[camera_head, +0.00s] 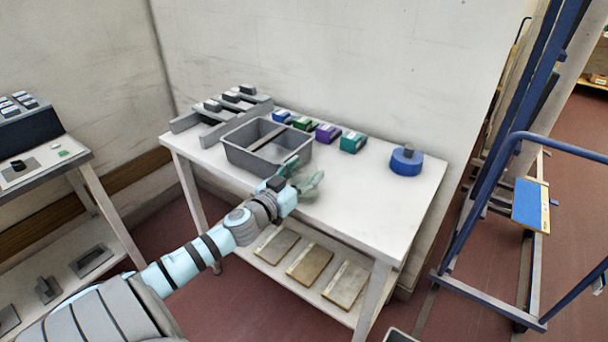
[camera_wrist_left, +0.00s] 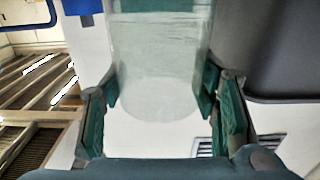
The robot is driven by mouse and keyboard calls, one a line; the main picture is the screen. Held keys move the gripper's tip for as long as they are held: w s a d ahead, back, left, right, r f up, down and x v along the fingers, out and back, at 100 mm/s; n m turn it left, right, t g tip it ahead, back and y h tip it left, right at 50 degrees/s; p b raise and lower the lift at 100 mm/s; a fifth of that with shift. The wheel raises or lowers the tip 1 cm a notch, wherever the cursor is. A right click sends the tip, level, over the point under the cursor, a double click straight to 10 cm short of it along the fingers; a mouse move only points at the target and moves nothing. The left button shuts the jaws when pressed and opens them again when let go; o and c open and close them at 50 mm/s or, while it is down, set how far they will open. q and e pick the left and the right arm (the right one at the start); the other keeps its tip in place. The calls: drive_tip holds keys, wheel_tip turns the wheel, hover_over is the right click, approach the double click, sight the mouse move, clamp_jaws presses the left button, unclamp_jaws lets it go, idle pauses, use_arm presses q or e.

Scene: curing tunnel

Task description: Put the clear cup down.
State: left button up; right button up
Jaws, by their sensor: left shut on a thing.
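My left gripper (camera_head: 303,176) is over the front part of the white table (camera_head: 375,205), just right of the grey bin. It is shut on the clear cup (camera_wrist_left: 160,75), whose see-through wall fills the space between the two green finger pads in the left wrist view. In the head view the cup is faint and mostly lost behind the fingers. I cannot tell whether its base touches the table. My right gripper is not in view.
The grey bin (camera_head: 235,155) stands close left of the gripper. Small coloured boxes (camera_head: 327,134) line the table's back, and a blue round object (camera_head: 406,160) stands at the right. Bare tabletop lies between. A blue-framed cart (camera_head: 530,205) is further right.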

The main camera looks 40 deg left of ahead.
use_arm(q)
drive_tip(key=shift+f, duration=0.1)
drive_tip(key=o, duration=1.4)
drive_tip(key=shift+r, duration=0.3)
drive_tip(key=s+b, duration=0.1)
drive_tip(key=s+f+b, duration=0.1)
drive_tip(key=shift+s+d, duration=0.15)
drive_tip(key=shift+s, duration=0.15)
drive_tip(key=s+p, duration=0.1)
drive_tip(key=s, duration=0.2)
drive_tip(key=s+p, duration=0.1)
drive_tip(key=s, duration=0.2)
drive_tip(key=s+d+p, duration=0.1)
drive_tip(key=s, duration=0.2)
drive_tip(key=shift+s+r, duration=0.2)
drive_tip(key=shift+r, duration=0.2)
